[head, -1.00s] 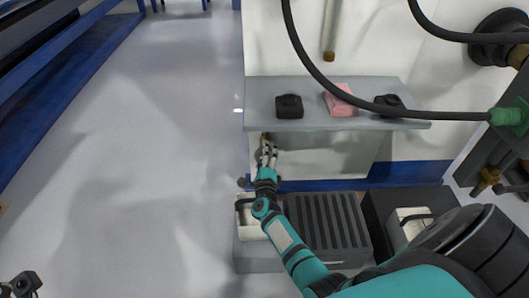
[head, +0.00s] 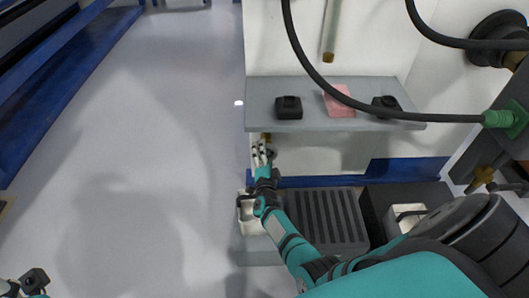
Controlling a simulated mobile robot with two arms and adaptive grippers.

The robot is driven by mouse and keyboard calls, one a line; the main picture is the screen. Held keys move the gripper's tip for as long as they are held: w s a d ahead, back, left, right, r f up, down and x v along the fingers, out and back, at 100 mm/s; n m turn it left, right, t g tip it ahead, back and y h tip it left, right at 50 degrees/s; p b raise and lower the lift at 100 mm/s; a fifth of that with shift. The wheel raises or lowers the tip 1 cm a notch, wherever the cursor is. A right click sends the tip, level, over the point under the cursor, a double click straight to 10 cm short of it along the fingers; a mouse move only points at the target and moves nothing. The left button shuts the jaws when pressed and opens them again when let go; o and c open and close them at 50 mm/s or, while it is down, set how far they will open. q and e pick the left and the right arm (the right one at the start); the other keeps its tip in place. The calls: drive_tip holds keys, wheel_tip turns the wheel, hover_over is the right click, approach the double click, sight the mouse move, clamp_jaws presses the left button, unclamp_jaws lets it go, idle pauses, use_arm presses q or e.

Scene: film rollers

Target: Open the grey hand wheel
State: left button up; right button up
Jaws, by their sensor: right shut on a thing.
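My right gripper (head: 262,150) reaches in just under the front edge of the grey shelf (head: 350,115), near its left end. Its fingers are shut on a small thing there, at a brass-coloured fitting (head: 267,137). The grey hand wheel does not show clearly; the fingers and shelf edge cover that spot, and what is held appears to be the wheel. Only a dark part of my left arm shows at the bottom left corner; its fingers are out of view.
On the shelf sit a black block (head: 288,107), a pink block (head: 339,100) and another black block (head: 386,106). A black hose hangs across, ending in a green connector (head: 497,118). Below stand a ribbed dark box (head: 325,220) and white containers (head: 248,215). Floor at left is clear.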

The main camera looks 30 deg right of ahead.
drive_tip(key=shift+d+n, duration=0.1)
drive_tip(key=shift+n, duration=0.4)
drive_tip(key=o, duration=1.2)
drive_tip(key=shift+c, duration=0.2)
